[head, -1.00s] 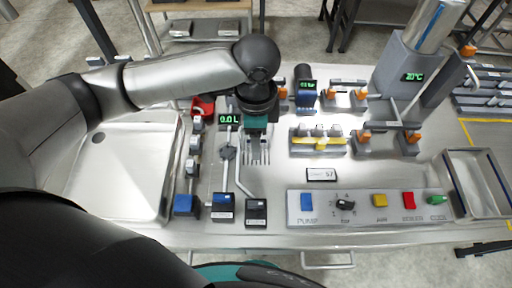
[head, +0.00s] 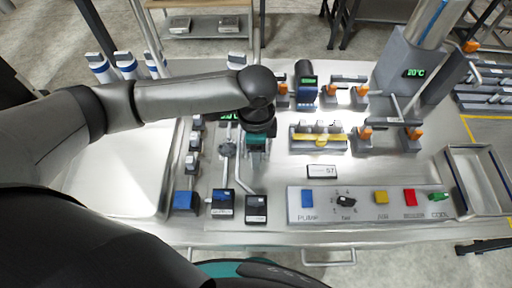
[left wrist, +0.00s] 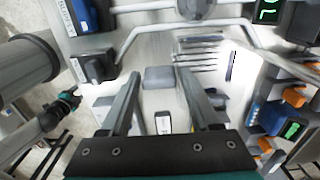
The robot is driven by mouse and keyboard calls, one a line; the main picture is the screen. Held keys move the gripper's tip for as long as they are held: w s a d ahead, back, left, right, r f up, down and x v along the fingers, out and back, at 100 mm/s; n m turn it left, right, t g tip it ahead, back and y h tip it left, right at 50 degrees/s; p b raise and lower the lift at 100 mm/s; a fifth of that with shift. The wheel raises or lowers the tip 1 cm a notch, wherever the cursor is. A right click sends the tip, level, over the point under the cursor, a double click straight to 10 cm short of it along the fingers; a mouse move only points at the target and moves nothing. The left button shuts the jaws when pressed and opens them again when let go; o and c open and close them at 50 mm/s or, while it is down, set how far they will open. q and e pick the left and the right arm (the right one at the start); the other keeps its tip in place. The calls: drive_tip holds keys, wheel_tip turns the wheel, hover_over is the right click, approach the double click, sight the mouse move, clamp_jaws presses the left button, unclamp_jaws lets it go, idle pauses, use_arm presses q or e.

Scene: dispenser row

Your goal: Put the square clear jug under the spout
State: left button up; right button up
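My left gripper (head: 256,166) points down over the metal counter, right of the grey valve and pipe. In the left wrist view its two fingers (left wrist: 160,76) are wide apart. A small grey block (left wrist: 158,77) shows between the fingertips; I cannot tell whether it touches them. I cannot make out the square clear jug with certainty in either view. The spout is not clearly visible; my left arm covers that area in the head view. A dark and teal piece at the left of the wrist view, seemingly my right gripper (left wrist: 62,106), is too small to read.
A button panel (head: 370,203) lies along the counter's front right. A yellow-barred rack (head: 318,138) is right of my gripper. White bottles with blue bands (head: 126,66) stand at the back left. An empty tray (head: 450,160) is far right.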

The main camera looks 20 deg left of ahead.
use_arm(q)
drive_tip(key=shift+o, duration=1.4)
wheel_tip(320, 180, up, 12)
drive_tip(key=p, duration=0.1)
drive_tip(key=shift+r, duration=0.2)
